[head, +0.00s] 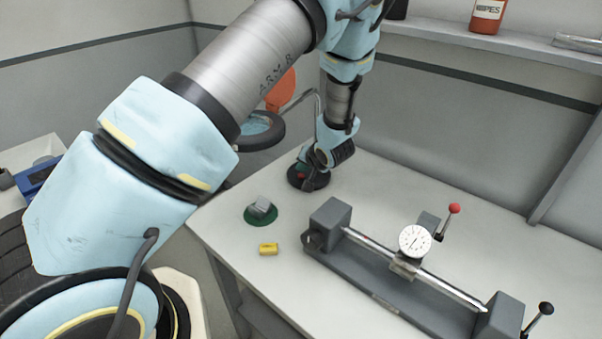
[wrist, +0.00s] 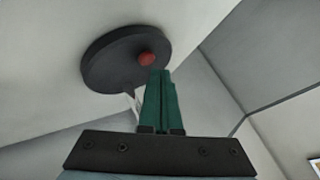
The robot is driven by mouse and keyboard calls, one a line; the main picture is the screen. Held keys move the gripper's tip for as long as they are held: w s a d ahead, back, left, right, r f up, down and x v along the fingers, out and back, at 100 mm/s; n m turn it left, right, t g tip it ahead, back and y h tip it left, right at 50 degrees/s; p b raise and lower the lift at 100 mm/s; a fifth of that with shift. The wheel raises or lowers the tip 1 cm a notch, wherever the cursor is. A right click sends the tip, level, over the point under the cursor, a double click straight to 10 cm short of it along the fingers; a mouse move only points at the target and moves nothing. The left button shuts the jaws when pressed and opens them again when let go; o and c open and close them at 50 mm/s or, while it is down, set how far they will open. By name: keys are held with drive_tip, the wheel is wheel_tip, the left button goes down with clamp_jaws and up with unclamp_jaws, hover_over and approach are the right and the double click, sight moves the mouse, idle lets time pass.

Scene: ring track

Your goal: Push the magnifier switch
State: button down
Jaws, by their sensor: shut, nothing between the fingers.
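The magnifier has a round dark base (head: 319,184) on the table's far left part, and a ring-shaped lens head (head: 262,131) held up on a thin bent stem, partly hidden behind my arm. The red switch is a small round button on the base, seen in the wrist view (wrist: 147,58). My gripper (head: 303,175) is over the base. In the wrist view its green fingers (wrist: 160,72) are shut together and empty, with their tips right beside the red button. I cannot tell whether they touch it.
A grey block on a green disc (head: 262,214) and a yellow block (head: 268,249) lie nearer on the table (head: 395,190). A long grey bench fixture with a dial gauge (head: 415,240) and red-knobbed lever fills the right. A shelf (head: 480,36) runs along the back wall.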

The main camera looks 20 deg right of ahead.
wheel_tip(320, 180, up, 5)
drive_tip(key=p, duration=0.5)
drive_tip(key=shift+r, duration=0.15)
